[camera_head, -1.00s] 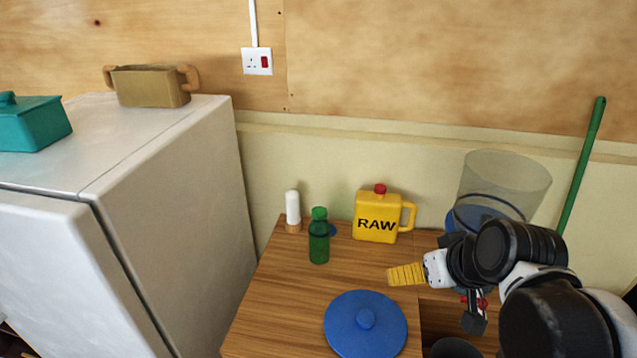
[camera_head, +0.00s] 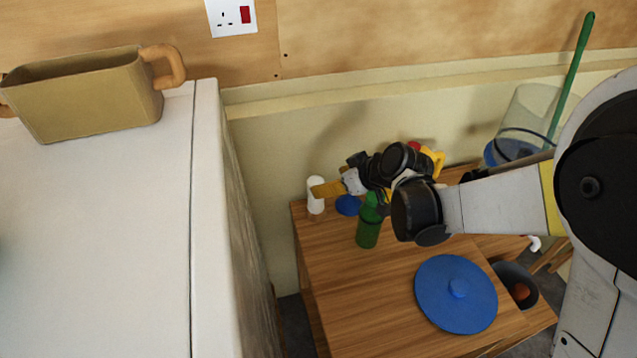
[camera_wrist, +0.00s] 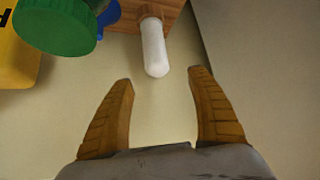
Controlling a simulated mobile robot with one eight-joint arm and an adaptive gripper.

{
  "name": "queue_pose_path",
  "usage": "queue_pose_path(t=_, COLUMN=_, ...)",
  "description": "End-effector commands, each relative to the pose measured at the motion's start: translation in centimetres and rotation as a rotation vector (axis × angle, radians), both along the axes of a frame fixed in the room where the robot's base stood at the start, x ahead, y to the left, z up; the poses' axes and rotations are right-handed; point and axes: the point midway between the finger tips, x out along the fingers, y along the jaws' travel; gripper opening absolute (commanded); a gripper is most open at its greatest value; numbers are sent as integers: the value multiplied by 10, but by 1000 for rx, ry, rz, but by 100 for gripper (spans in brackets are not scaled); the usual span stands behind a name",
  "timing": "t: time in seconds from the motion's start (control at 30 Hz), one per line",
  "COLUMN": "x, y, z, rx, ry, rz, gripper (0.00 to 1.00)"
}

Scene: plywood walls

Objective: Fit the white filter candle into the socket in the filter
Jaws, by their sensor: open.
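The white filter candle (camera_head: 315,205) stands upright at the far left corner of the table, close to the wall. In the wrist view the candle (camera_wrist: 154,50) lies just ahead of and between my fingertips, apart from both. My gripper (camera_head: 326,188) is open and empty, its yellow fingers overlapping the candle's upper part in the head view; both fingers show in the wrist view (camera_wrist: 163,76). The filter is a clear cylinder (camera_head: 535,105) with a blue bottom (camera_head: 508,152), at the back right. Its socket cannot be made out.
A green bottle (camera_head: 367,233) stands right of the candle, below my wrist. The yellow jug (camera_head: 436,160) is mostly hidden behind my arm. A blue lid (camera_head: 435,305) lies on the wooden table (camera_head: 345,290). The white fridge (camera_head: 100,240) borders the left.

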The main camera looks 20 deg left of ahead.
Motion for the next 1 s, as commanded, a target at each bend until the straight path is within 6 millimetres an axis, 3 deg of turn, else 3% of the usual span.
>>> queue_pose_path(t=0.2, x=10, y=24, z=-28, rx=-1, ry=0, rz=1, gripper=68)
queue_pose_path(t=0.47, x=17, y=35, z=-41, rx=-1, ry=1, rz=-2, gripper=68)
queue_pose_path(t=0.7, x=30, y=58, z=-68, rx=-1, ry=0, rz=-1, gripper=68)
queue_pose_path(t=0.97, x=32, y=62, z=-69, rx=-1, ry=0, rz=-3, gripper=68)
queue_pose_path(t=1.0, x=32, y=62, z=-69, rx=-1, ry=0, rz=-3, gripper=60)
